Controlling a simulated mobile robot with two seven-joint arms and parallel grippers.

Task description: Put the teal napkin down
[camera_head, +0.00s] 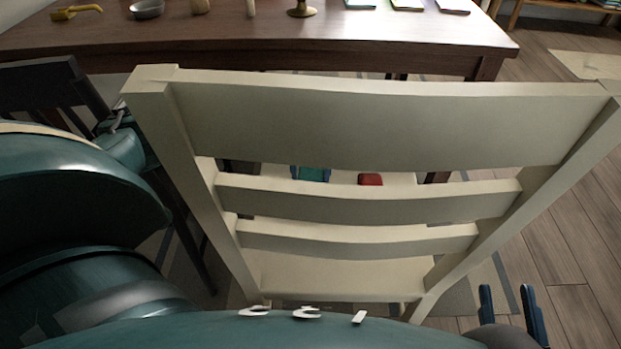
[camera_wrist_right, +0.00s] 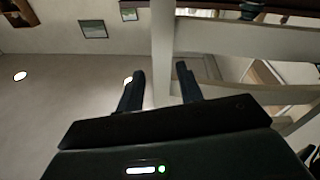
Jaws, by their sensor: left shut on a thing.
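Through the gap under the chair's top slat, in the head view, a small teal patch that looks like the teal napkin (camera_head: 311,173) shows between blue edges. These edges look like the fingers of my left gripper (camera_head: 311,178), shut on it; the slat hides the hand and most of the arm. Whether the napkin touches the seat is hidden. My right gripper (camera_head: 512,305) is open and empty, low at the right beside the chair. Its open fingers also show in the right wrist view (camera_wrist_right: 160,87).
A cream chair (camera_head: 360,125) stands close in front, its slatted back blocking much of the view. A red object (camera_head: 370,179) shows through the same gap. Beyond is a brown table (camera_head: 250,38) with several items. A dark chair (camera_head: 45,88) is at left; floor at right is clear.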

